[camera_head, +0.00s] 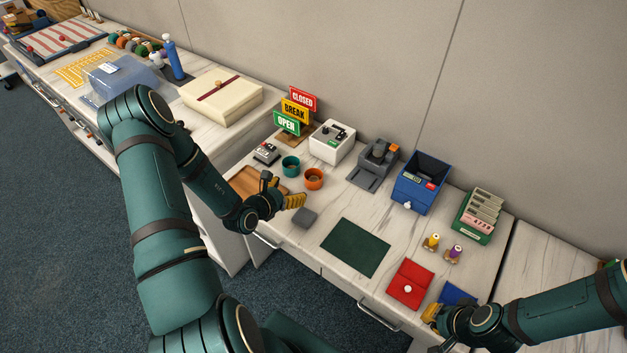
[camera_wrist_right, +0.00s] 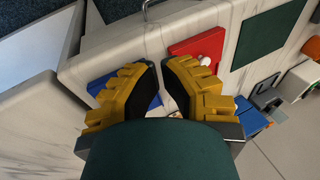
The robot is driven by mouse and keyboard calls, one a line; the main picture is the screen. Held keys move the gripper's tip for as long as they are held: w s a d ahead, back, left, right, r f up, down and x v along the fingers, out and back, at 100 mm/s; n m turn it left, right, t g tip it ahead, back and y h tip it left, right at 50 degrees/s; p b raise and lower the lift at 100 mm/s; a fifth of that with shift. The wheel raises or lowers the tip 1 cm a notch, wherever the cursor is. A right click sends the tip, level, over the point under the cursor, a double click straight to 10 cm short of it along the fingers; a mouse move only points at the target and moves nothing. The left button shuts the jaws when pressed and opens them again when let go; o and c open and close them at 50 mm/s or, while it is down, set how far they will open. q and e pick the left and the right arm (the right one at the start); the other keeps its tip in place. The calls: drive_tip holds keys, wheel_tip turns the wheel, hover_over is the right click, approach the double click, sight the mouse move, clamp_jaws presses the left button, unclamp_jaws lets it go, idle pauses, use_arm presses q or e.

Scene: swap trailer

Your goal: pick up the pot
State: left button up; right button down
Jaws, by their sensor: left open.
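Two small round pots stand on the white marbled counter. One is an orange pot (camera_head: 313,179), the other a teal pot (camera_head: 290,166) to its upper left. Which one the task means, I cannot tell. My left gripper (camera_head: 286,190) is open and empty, close to the orange pot on its near side in the picture. My right gripper (camera_head: 431,313) is low at the right by a blue piece (camera_head: 458,293). In the right wrist view its two yellow fingers (camera_wrist_right: 158,68) are close together with a narrow gap, and nothing is seen held.
A wooden tray (camera_head: 247,181) lies left of my left gripper, partly hidden, and a grey block (camera_head: 305,218) lies below it. A white machine (camera_head: 332,142) and coloured signs (camera_head: 295,110) stand behind the pots. A green mat (camera_head: 355,247) and red folder (camera_head: 410,283) lie to the right.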

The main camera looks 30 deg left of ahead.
use_arm(q)
approach(319, 172)
drive_tip(key=shift+b+x, duration=0.35)
drive_tip(key=shift+x, duration=0.45)
drive_tip(key=shift+b+x, duration=0.3)
drive_tip(key=shift+x, duration=2.45)
drive_tip(key=shift+a, duration=0.15)
drive_tip(key=c, duration=0.9)
